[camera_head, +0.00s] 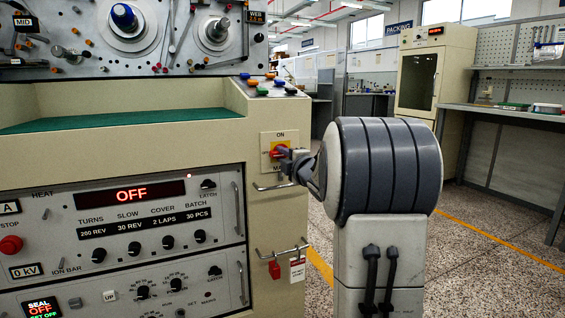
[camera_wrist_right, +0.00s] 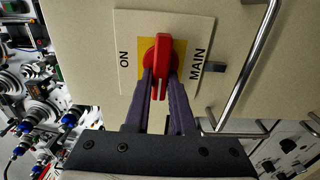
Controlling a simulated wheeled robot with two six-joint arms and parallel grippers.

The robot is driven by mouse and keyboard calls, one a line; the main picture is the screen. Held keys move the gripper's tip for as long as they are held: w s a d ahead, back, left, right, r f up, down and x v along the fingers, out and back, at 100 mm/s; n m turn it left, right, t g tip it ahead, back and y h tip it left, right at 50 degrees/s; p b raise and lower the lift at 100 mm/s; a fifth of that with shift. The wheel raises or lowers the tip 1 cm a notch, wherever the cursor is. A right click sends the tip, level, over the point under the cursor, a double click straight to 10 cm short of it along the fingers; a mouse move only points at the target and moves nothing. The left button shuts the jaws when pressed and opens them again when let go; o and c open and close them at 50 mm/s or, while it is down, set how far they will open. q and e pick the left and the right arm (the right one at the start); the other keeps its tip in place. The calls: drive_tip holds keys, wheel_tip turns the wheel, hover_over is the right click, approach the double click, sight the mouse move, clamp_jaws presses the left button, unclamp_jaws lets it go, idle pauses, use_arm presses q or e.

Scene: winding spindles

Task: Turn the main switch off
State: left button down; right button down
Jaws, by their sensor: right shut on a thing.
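The main switch (camera_head: 276,150) is a red rotary handle on a yellow square in a pale plate (camera_head: 281,138) on the beige machine front. The plate reads ON at the top and MAIN at the bottom, partly covered by my gripper. My right gripper (camera_head: 287,158) reaches it from the right. In the right wrist view, the purple fingers (camera_wrist_right: 160,84) are shut on the red handle (camera_wrist_right: 163,50), one on each side. There the handle appears to lie crosswise to the line from ON to MAIN. My left gripper is not in view.
A metal bar handle (camera_wrist_right: 246,65) runs close beside the switch plate. Below, a rail (camera_head: 283,252) carries a red padlock (camera_head: 274,270) and a tag (camera_head: 297,270). A panel display (camera_head: 131,194) reads OFF. Open speckled floor lies to the right.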

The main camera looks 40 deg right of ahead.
idle(0.3)
drive_tip(key=c, duration=0.8)
unclamp_jaws()
drive_tip(key=shift+o, duration=0.2)
drive_tip(key=shift+s, duration=0.1)
drive_tip(key=shift+s+a, duration=0.1)
drive_tip(key=shift+s, duration=0.25)
drive_tip(key=p+v, duration=0.2)
drive_tip(key=v, duration=0.7)
drive_tip(key=shift+s, duration=0.3)
